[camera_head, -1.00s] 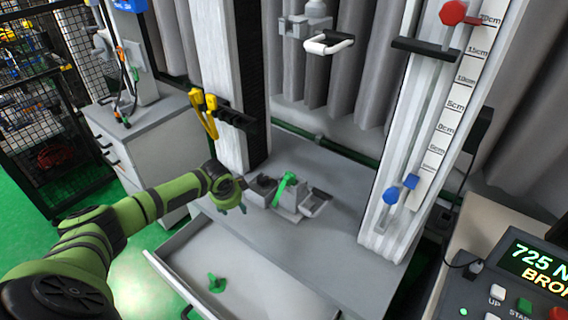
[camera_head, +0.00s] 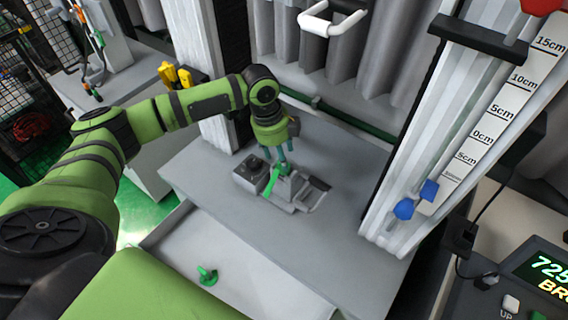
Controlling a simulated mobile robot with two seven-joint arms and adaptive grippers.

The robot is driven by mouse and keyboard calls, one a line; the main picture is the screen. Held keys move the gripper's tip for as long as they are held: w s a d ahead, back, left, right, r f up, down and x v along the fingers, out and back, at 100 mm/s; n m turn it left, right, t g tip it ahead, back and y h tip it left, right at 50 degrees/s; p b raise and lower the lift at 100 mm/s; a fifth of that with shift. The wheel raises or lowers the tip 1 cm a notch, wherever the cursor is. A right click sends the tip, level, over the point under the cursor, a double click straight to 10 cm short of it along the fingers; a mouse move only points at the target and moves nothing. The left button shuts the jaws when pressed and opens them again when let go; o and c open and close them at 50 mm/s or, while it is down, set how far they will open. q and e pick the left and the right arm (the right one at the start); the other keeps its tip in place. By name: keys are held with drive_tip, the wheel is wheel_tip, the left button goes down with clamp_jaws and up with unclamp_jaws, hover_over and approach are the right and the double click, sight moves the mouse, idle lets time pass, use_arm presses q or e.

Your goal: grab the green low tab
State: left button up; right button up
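A green piece (camera_head: 271,183) stands tilted in the grey fixture on the tower's base, its upper end near my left gripper. A second small green piece (camera_head: 207,276) lies in the open drawer below. I cannot tell from the pictures which one is called the low tab. My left gripper (camera_head: 285,160) points down just above the fixture piece, its two fingers apart with a narrow gap. Whether the fingers touch the piece is too small to tell. My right gripper is not in view.
The grey fixture (camera_head: 309,193) has a dark block on its left and a clamp on its right. The open drawer (camera_head: 247,270) is in front. A scaled upright (camera_head: 428,150) stands right; the base between is clear.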

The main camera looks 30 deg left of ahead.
sight(282, 175)
use_arm(q)
drive_tip(key=f, duration=0.4)
drive_tip(key=shift+w, duration=0.35)
drive_tip(key=shift+s, duration=0.1)
drive_tip(key=c, duration=1.1)
drive_tip(key=shift+r, duration=0.15)
